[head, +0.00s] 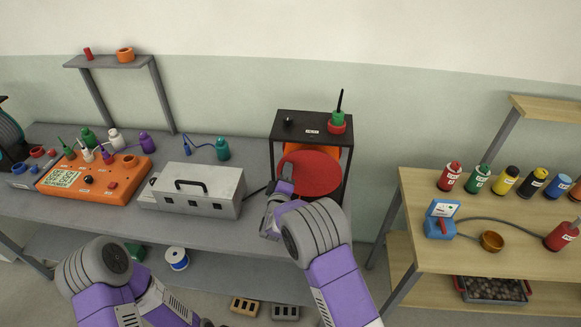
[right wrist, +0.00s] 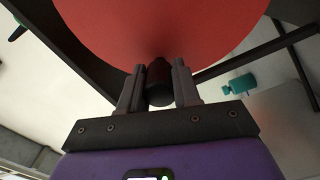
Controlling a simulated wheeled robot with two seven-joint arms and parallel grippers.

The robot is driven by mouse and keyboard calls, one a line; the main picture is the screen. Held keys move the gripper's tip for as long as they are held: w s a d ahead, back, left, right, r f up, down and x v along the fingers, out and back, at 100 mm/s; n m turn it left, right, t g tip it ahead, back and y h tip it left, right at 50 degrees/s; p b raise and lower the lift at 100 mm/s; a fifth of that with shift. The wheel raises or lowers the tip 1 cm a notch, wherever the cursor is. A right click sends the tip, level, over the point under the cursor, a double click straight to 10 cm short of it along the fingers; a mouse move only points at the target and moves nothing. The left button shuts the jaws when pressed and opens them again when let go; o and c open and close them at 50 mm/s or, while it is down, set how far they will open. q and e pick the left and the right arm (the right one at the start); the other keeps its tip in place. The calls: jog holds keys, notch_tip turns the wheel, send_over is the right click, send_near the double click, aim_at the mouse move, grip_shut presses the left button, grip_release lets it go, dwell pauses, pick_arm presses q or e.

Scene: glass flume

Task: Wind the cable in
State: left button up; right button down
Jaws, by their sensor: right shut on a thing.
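A reel with a red disc (head: 312,174) and an orange part (head: 320,152) behind it sits in a black frame (head: 318,119) at the right end of the grey bench. My right gripper (head: 283,190) is at the disc's lower left edge. In the right wrist view, my right gripper (right wrist: 158,88) is shut on a black handle (right wrist: 158,70) that stands out from the red disc (right wrist: 160,28). A short stretch of dark cable (head: 256,190) shows between the silver box and the reel; the rest is hidden. My left arm shows low at the left, but its gripper does not.
The silver box (head: 203,190) with a black handle stands left of the reel. An orange panel (head: 97,180) and several small bottles are farther left. A wooden table (head: 490,215) with bottles and a blue device (head: 440,219) stands at the right, across a gap.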

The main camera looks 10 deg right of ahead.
jog(key=shift+w+a+f+n, duration=0.1)
jog(key=shift+a+f+n, duration=0.1)
jog(key=shift+f+n, duration=0.7)
jog(key=shift+a+f+n, duration=0.2)
jog(key=shift+f+n, duration=0.45)
jog(key=shift+n, duration=0.5)
jog(key=shift+w+a+f+n, duration=0.1)
jog(key=shift+a+f+n, duration=0.1)
jog(key=shift+f+n, duration=0.7)
jog(key=shift+r+n, duration=0.1)
jog(key=shift+n, duration=0.15)
jog(key=c, duration=0.8)
grip_release()
jog(key=shift+s, duration=0.1)
jog(key=v, duration=0.7)
jog(key=shift+s+p, duration=0.2)
jog(key=shift+p, duration=0.2)
jog(key=shift+r, duration=0.1)
